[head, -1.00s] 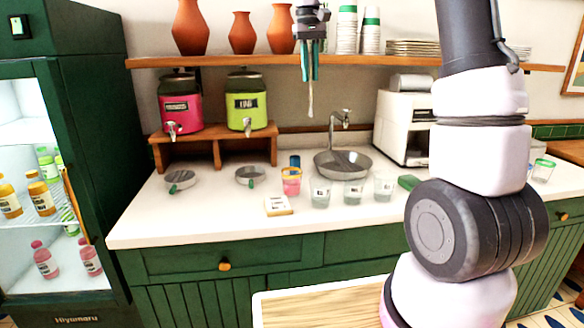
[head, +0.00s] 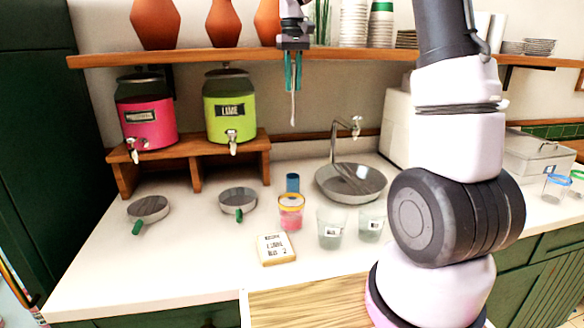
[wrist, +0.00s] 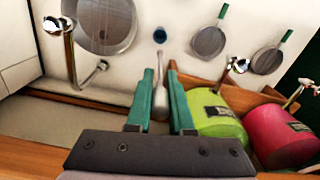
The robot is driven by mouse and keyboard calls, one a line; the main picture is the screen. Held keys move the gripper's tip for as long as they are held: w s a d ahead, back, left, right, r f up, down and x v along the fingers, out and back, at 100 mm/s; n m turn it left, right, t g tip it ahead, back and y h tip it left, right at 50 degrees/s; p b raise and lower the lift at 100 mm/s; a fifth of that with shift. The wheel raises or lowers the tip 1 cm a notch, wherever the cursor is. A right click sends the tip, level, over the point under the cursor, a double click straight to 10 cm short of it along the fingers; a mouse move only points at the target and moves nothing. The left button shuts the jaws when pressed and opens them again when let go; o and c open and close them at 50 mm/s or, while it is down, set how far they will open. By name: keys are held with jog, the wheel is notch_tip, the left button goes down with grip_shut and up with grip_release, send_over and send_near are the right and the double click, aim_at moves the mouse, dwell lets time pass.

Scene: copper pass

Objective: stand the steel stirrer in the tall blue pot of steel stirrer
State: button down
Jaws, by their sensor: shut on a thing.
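My gripper (head: 292,84) has green fingers and hangs high in front of the shelf in the head view. It is shut on the steel stirrer (head: 292,110), a thin pale rod that hangs roughly upright below the fingertips. In the wrist view the stirrer (wrist: 161,92) sits between my fingers (wrist: 160,85). The tall blue pot (head: 293,182) stands on the white counter behind an orange-rimmed cup. In the wrist view the blue pot (wrist: 159,35) appears as a small dark blue round, ahead of the fingers. The stirrer is clear of the pot, well above the counter.
The orange-rimmed cup (head: 290,212) holds something pink. Clear cups (head: 330,230), a card (head: 277,249) and strainers (head: 238,201) lie around. A sink with tap (head: 350,183) is right of the pot. Pink (head: 148,120) and lime (head: 230,108) dispensers stand left. The shelf (head: 200,54) is overhead.

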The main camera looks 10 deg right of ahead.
notch_tip(320, 180, down, 23)
jog(key=shift+f, duration=0.25)
jog(key=c, duration=0.8)
grip_release()
